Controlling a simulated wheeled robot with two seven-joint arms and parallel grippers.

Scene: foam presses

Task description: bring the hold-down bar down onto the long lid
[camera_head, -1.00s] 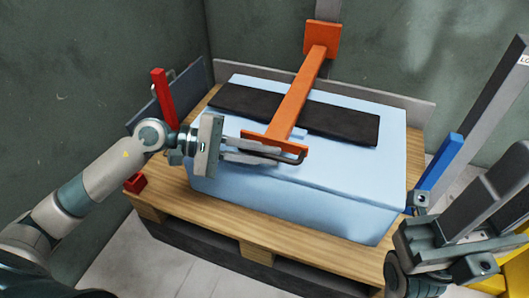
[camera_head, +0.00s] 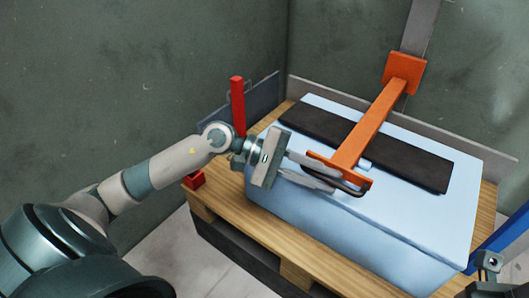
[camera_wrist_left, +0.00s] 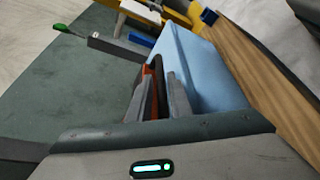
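The orange hold-down bar (camera_head: 372,122) reaches from a grey upright at the back to its front plate. It crosses above the long dark lid (camera_head: 420,165), which lies on a light blue foam block (camera_head: 350,225). I cannot tell whether the bar touches the lid. My left gripper (camera_head: 330,182) is at the bar's front end, its fingers around the black handle (camera_head: 352,190). The handle (camera_wrist_left: 157,85) fills the narrow gap between the fingers in the left wrist view, so the gripper looks shut on it.
The block stands on a wooden pallet (camera_head: 220,212). A red post (camera_head: 238,105) stands at the left, near my left wrist. A blue part (camera_head: 505,236) is at the right edge. Grey walls close off the back and left.

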